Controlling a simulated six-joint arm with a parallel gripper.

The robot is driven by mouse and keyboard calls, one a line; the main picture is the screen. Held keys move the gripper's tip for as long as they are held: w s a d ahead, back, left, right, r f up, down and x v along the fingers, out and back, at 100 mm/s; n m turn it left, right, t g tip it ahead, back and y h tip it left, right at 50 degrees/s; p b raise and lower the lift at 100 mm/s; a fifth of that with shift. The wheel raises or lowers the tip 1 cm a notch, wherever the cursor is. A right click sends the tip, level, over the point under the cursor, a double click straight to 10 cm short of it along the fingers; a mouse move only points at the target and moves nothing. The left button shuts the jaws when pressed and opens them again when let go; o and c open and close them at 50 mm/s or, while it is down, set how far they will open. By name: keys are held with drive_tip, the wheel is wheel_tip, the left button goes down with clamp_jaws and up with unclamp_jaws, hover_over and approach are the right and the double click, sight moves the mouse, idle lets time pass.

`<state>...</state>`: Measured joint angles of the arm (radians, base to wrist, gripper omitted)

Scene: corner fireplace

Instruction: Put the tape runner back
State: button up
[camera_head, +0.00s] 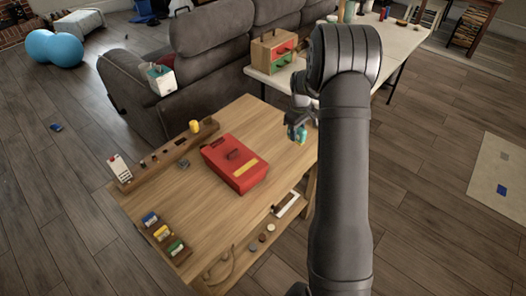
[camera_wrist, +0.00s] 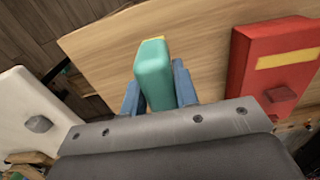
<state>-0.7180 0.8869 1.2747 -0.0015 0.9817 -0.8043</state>
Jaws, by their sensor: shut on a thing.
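The tape runner (camera_head: 298,135), a teal block-like thing, is held in my gripper (camera_head: 296,121) above the right back edge of the wooden table (camera_head: 208,205). In the wrist view the teal tape runner (camera_wrist: 153,72) stands between the two blue-grey fingers of my gripper (camera_wrist: 157,88), with a bit of yellow at its far end. My gripper is shut on it. The wooden rack (camera_head: 165,158) along the table's left back edge holds several small things, a yellow one (camera_head: 194,127) among them.
A red box (camera_head: 238,164) with a yellow label lies mid-table; it also shows in the wrist view (camera_wrist: 275,62). Several small colored packs (camera_head: 163,232) sit at the front left. A white table (camera_head: 398,45) with a wooden drawer box (camera_head: 272,50) stands behind, near a grey sofa (camera_head: 207,50).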

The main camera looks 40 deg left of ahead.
drive_tip(key=shift+n, duration=0.3)
drive_tip(key=s+a+f, duration=0.1)
drive_tip(key=a+f, duration=0.1)
drive_tip(key=a, duration=0.2)
drive_tip(key=s+a+f, duration=0.2)
drive_tip(key=a, duration=0.2)
drive_tip(key=s+a+f, duration=0.1)
drive_tip(key=a+f, duration=0.1)
drive_tip(key=a, duration=0.2)
drive_tip(key=shift+s+a+f, duration=0.1)
drive_tip(key=shift+s+f, duration=0.1)
drive_tip(key=shift+f, duration=2.2)
drive_tip(key=shift+f, duration=0.15)
drive_tip(key=o, duration=0.9)
drive_tip(key=shift+o, duration=0.2)
wheel_tip(320, 180, up, 12)
drive_tip(key=shift+r, duration=0.2)
